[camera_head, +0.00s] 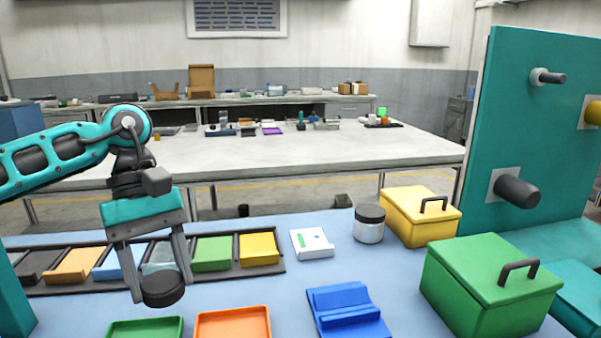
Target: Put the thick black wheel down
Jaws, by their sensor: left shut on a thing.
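The thick black wheel (163,291) is a short dark disc, lying roughly flat between the fingers of my left gripper (159,285). The gripper points down and is shut on the wheel, one finger on each side. It is at the left, in front of the row of coloured bins and behind the green tray. I cannot tell whether the wheel touches the blue work surface (255,292) or hangs just above it. My right gripper is not in view.
A green tray (146,328) and an orange tray (233,324) lie in front. A blue stand (346,310), a jar (369,224), a yellow box (420,215) and a green box (490,285) stand rightward. A teal panel (535,140) with pegs rises at the right.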

